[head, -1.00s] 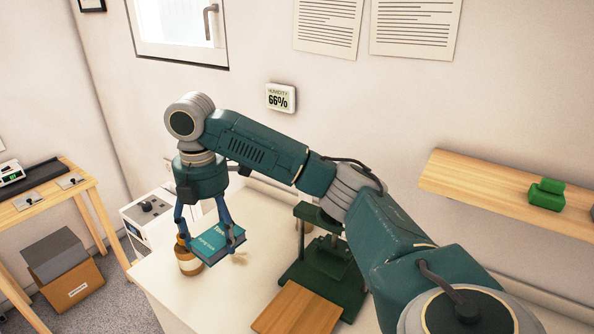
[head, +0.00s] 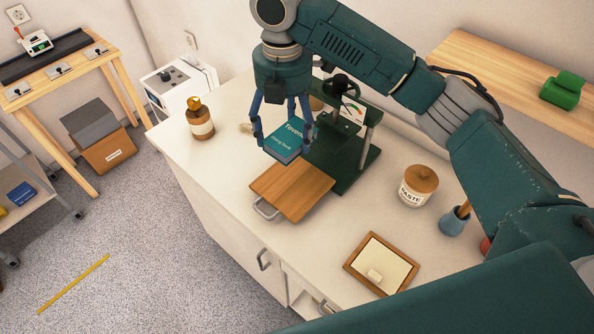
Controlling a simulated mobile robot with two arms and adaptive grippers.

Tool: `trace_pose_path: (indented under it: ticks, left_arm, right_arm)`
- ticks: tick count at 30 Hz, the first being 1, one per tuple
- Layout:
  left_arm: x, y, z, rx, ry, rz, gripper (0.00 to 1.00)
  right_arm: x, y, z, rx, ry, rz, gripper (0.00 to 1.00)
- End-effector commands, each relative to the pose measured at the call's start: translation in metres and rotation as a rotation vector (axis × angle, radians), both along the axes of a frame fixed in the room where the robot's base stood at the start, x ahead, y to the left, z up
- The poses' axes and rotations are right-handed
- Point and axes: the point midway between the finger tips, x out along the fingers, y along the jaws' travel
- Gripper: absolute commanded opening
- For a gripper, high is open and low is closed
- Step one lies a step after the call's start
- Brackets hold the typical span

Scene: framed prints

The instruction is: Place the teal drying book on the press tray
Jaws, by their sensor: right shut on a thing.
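The teal drying book (head: 286,141) is in my right gripper (head: 283,135), whose fingers are shut on its sides. The book is tilted in this view and appears held above the counter, just behind the wooden press tray (head: 292,190). The tray is a bare flat board with a metal handle at its front left, and it sticks out from the dark green press (head: 345,165). My right arm hides part of the press. My left gripper is not in view.
A brown bottle (head: 200,119) stands at the counter's left. A paste jar (head: 417,186), a blue cup (head: 455,220) and a wood-framed tray (head: 381,263) are to the right. The counter's front edge is close to the press tray.

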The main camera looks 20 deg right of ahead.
Motion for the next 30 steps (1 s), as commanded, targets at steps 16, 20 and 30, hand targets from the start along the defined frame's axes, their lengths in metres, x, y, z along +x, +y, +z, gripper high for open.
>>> trace_pose_path:
  ticks: [16,20,30]
  left_arm:
    - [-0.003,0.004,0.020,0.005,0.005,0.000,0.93]
    - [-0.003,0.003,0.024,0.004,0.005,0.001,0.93]
    - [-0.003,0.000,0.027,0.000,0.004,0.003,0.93]
  right_arm:
    - [0.000,-0.001,-0.102,0.000,-0.002,-0.001,0.38]
    - [-0.001,-0.001,-0.120,-0.001,0.000,-0.002,0.38]
    - [0.001,-0.001,-0.144,0.000,-0.004,-0.001,0.38]
